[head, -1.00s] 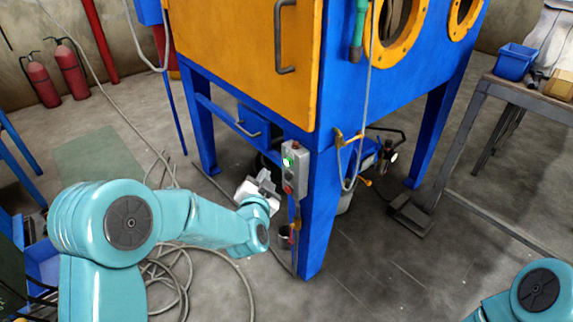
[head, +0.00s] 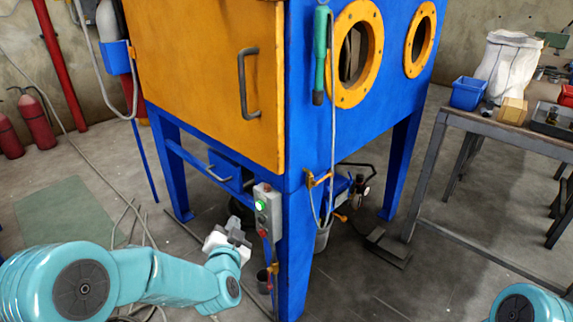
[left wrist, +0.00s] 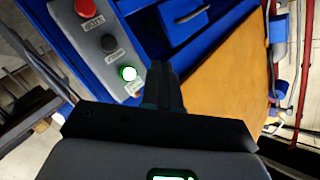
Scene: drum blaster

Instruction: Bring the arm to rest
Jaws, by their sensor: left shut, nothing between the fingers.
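My left arm comes in from the lower left of the head view. In the left wrist view the shut fingers (left wrist: 165,88) point toward the cabinet. Beside them, the control box (left wrist: 108,48) shows a lit green button, a dark button and a red button. A small gap shows between the fingers and the green button in that view. Only a teal joint of my right arm shows at the lower right; its gripper is out of view.
The blue blasting cabinet (head: 310,130) with its orange door (head: 205,75) fills the middle. A bench (head: 500,128) with a blue bin (head: 467,93) stands at right. Hoses lie on the floor at lower left. A grey pedal (head: 388,248) is on the floor.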

